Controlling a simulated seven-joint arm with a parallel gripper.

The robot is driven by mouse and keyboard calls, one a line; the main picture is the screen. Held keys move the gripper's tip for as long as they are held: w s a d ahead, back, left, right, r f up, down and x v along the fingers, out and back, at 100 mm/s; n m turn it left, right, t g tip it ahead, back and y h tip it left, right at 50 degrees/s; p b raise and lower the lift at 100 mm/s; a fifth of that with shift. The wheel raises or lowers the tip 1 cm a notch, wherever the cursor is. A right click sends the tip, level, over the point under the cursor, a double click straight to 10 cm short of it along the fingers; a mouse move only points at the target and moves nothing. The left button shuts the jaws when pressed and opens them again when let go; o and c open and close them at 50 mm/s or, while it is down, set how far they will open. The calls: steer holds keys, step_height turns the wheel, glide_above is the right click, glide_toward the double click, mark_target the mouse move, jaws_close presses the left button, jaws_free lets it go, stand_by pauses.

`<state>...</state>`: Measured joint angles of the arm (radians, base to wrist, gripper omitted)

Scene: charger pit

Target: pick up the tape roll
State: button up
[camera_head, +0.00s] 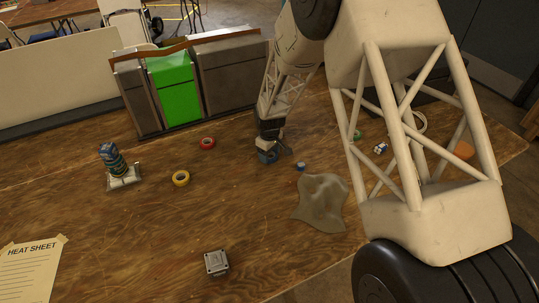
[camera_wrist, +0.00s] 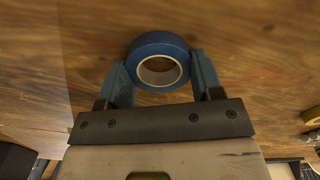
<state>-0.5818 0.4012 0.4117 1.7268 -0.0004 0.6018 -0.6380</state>
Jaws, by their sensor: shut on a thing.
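A blue tape roll (camera_wrist: 157,42) sits between the two fingers of my gripper (camera_wrist: 160,66) in the wrist view. The fingers press on its left and right sides, and its pale core faces the camera. In the head view my gripper (camera_head: 271,149) is low over the wooden table, with the blue roll (camera_head: 267,157) at its fingertips, partly hidden. I cannot tell whether the roll touches the table.
Grey and green bins (camera_head: 173,90) stand behind my gripper. A crumpled cloth (camera_head: 320,203) and a small blue object (camera_head: 300,166) lie close to its right.

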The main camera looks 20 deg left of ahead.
steer(key=shift+r, duration=0.1)
steer(key=shift+r, duration=0.85)
steer(key=shift+s+d+r, duration=0.1)
steer(key=shift+s+r, duration=0.1)
steer(key=shift+r, duration=0.65)
steer(key=s+d, duration=0.2)
steer(key=s, duration=0.2)
steer(key=s+d+r, duration=0.1)
steer(key=s+d, duration=0.2)
steer(key=s, duration=0.1)
steer(key=s+d, duration=0.3)
steer(key=s, duration=0.2)
steer(key=shift+d+r, duration=0.15)
steer(key=shift+d, duration=0.05)
steer(key=shift+s, duration=0.1)
steer(key=shift+s+a, duration=0.35)
glide_above(235, 225)
steer(key=shift+s+d+r, duration=0.1)
steer(key=shift+d+r, duration=0.05)
